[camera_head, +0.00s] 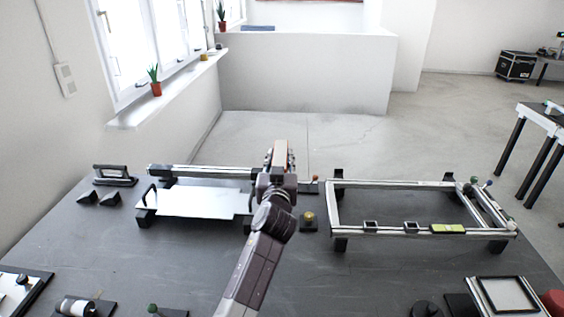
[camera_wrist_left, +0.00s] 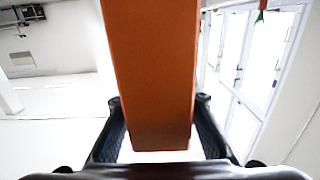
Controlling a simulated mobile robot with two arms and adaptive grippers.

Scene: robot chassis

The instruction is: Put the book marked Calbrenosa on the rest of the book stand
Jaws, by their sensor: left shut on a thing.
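My left gripper (camera_head: 277,168) is shut on an orange-brown book (camera_head: 281,152) and holds it up above the far part of the dark table. In the left wrist view the book (camera_wrist_left: 152,75) stands between the two black fingers (camera_wrist_left: 165,135), its plain orange face filling the middle. No title can be read on it, so I cannot tell whether it is marked Calbrenosa. I cannot make out a book stand for certain; my arm and gripper cover part of the table. My right gripper is not in view.
On the dark table (camera_head: 200,270), a metal frame with a white plate (camera_head: 195,202) stands left of my arm. An open rail frame (camera_head: 400,229) stands to the right. A small yellow-knobbed part (camera_head: 308,219) sits between them. Small fixtures line the front edge.

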